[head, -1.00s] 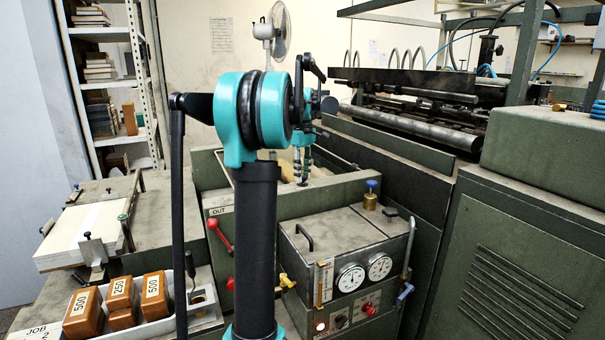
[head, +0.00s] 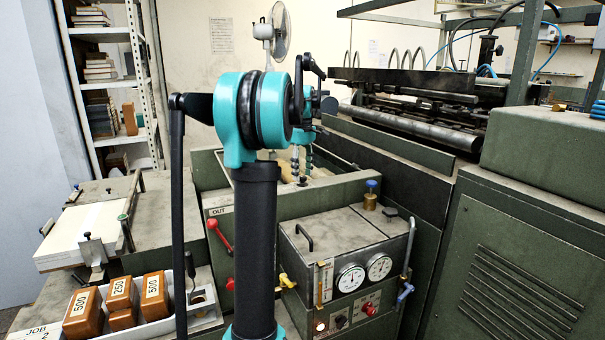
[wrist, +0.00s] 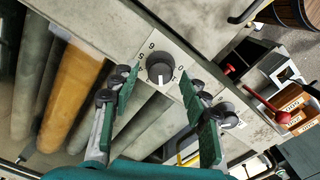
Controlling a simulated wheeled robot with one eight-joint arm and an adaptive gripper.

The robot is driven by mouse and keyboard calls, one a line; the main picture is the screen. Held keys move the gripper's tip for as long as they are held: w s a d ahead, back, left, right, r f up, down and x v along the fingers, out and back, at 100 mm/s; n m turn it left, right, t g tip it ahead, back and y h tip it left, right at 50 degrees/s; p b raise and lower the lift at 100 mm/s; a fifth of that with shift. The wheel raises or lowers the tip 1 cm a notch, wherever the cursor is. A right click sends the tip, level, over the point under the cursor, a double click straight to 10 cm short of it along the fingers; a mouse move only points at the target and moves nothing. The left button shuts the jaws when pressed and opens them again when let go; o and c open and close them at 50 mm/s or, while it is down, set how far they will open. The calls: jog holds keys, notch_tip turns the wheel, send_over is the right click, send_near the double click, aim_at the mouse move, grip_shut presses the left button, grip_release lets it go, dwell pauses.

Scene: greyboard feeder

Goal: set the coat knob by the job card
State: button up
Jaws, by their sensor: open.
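The pointer faces down in that picture. My gripper (wrist: 162,96) is open, its two green fingers either side of the knob in the picture and apart from it. A second dark knob (wrist: 226,110) is partly hidden by the right finger. In the head view my gripper (head: 302,164) is small above the trough, partly behind my arm. A white card marked JOB (head: 42,331) is cut off at the lower left; its setting cannot be read.
Wooden blocks (head: 121,293) marked 500 and 250 sit in a white tray. A red lever (head: 220,234) is on the green housing. A box with two dials (head: 350,278) stands in front. An orange-brown roller (wrist: 72,95) lies left of my fingers.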

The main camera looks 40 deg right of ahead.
aim_at(303, 177)
notch_tip(303, 177, up, 11)
jog(key=shift+r, duration=0.2)
dwell(0.7)
